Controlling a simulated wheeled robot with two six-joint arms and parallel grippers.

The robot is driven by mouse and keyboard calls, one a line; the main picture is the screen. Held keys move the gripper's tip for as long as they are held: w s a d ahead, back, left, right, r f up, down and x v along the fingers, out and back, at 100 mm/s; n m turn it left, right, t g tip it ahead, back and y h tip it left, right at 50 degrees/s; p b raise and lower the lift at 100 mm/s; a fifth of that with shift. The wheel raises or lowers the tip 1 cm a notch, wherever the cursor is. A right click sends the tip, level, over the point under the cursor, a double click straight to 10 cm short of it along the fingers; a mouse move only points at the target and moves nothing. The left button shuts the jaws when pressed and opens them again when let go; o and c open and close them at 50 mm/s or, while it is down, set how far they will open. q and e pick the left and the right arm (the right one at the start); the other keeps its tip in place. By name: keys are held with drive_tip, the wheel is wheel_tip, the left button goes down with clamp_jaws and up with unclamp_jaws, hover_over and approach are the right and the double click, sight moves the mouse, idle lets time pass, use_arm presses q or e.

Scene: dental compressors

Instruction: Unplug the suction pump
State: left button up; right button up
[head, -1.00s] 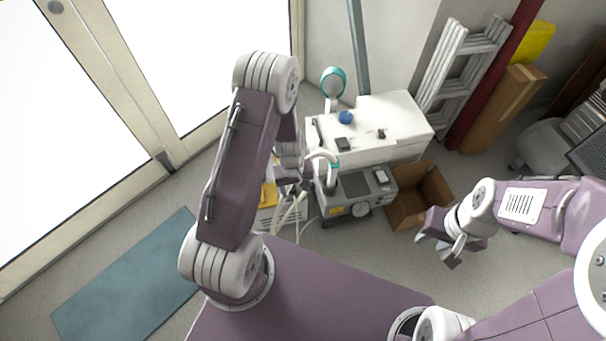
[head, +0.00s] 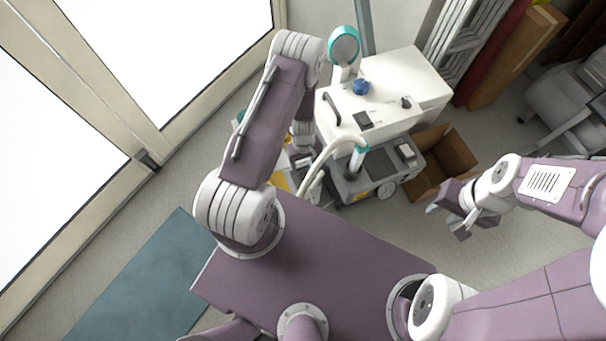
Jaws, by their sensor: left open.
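A grey wheeled unit (head: 378,172) with a pale hose (head: 325,160) and a teal-collared fitting (head: 357,158) stands in front of a white cabinet; it looks like the suction pump, but I cannot be certain. I cannot make out its plug or socket. My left gripper (head: 304,163) is open, pointing down beside the left end of the grey unit. My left arm and the hose partly hide it, and I cannot tell whether it touches anything. My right gripper (head: 448,222) is open and empty, above the floor to the right of the grey unit.
The white cabinet (head: 425,80) has a blue knob (head: 361,87) and a round teal-rimmed part (head: 344,44). An open cardboard box (head: 455,155) sits right of the grey unit. Glass doors and a blue mat (head: 135,285) lie left.

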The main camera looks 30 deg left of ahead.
sight(304, 174)
use_arm(q)
wheel_tip(304, 174, down, 9)
drive_tip(key=b, duration=0.8)
drive_tip(key=shift+b, duration=0.4)
drive_tip(key=shift+c, duration=0.4)
clamp_jaws()
drive_tip(key=shift+r, duration=0.1)
drive_tip(key=shift+r, duration=0.1)
drive_tip(key=shift+r+p, duration=2.9)
drive_tip(key=shift+p, duration=0.2)
